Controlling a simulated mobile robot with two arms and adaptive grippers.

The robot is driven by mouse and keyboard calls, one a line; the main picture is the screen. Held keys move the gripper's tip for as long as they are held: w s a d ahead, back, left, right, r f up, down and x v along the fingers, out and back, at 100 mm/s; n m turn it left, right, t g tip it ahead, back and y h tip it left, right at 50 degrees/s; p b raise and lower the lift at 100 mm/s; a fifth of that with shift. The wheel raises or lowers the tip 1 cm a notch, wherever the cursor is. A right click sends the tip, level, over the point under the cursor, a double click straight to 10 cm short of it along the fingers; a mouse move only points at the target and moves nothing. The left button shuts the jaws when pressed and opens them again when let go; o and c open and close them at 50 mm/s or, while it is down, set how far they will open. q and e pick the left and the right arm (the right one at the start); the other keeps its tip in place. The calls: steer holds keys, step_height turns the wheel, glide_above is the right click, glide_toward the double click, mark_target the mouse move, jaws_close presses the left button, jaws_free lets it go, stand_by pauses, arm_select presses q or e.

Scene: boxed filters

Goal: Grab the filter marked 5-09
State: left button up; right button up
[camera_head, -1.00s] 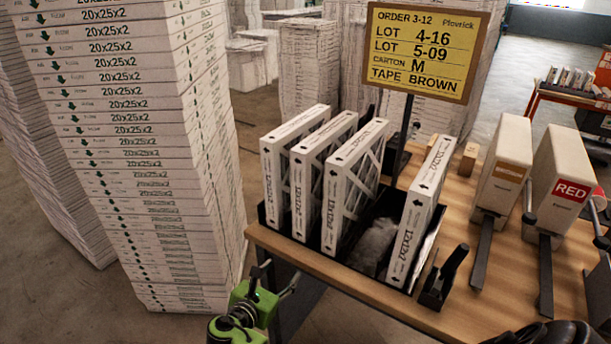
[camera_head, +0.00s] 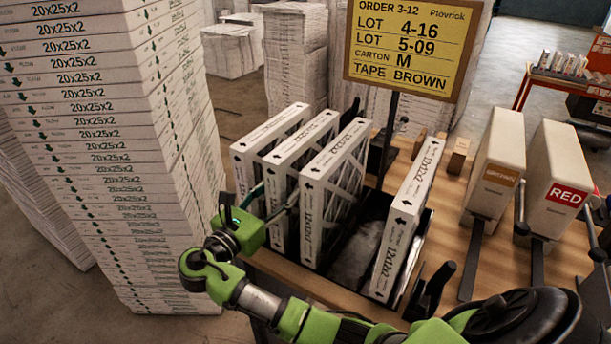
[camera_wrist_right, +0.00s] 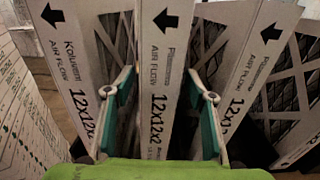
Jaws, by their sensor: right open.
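Three white framed filters stand side by side in a black rack on the bench: the left (camera_head: 243,172), the second (camera_head: 277,205) and the third (camera_head: 310,225). A fourth filter (camera_head: 402,225) leans apart at the right. Their fronts read 12x12x2; I cannot read a lot mark 5-09 on any. My right gripper (camera_head: 273,203) is at the front of the left group, open. In the right wrist view its fingers (camera_wrist_right: 163,88) stand either side of the middle filter (camera_wrist_right: 160,60), with neighbours (camera_wrist_right: 75,50) and (camera_wrist_right: 240,65) close outside. My left gripper is not in view.
A yellow order sign (camera_head: 405,45) lists lots 4-16 and 5-09. A tall stack of 20x25x2 boxes (camera_head: 115,160) stands left. A grey bundle (camera_head: 358,255) lies in the rack gap. Tape dispensers, one marked RED (camera_head: 555,175), stand at right.

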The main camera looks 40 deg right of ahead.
steer(key=x, duration=0.2)
steer(key=shift+w+d, duration=0.1)
steer(key=shift+d, duration=0.1)
steer(key=shift+w+d+f, duration=0.15)
steer(key=shift+w+d, duration=0.05)
steer(key=shift+d, duration=0.1)
steer(key=p+x, duration=0.2)
steer(key=x, duration=0.2)
steer(key=shift+d+p, duration=0.1)
steer(key=shift+p, duration=0.25)
steer(key=shift+w+d+f, duration=0.2)
steer(key=shift+d, duration=0.3)
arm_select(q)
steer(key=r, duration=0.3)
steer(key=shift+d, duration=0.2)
arm_select(e)
steer(key=shift+a+r, duration=0.1)
steer(key=c, duration=1.3)
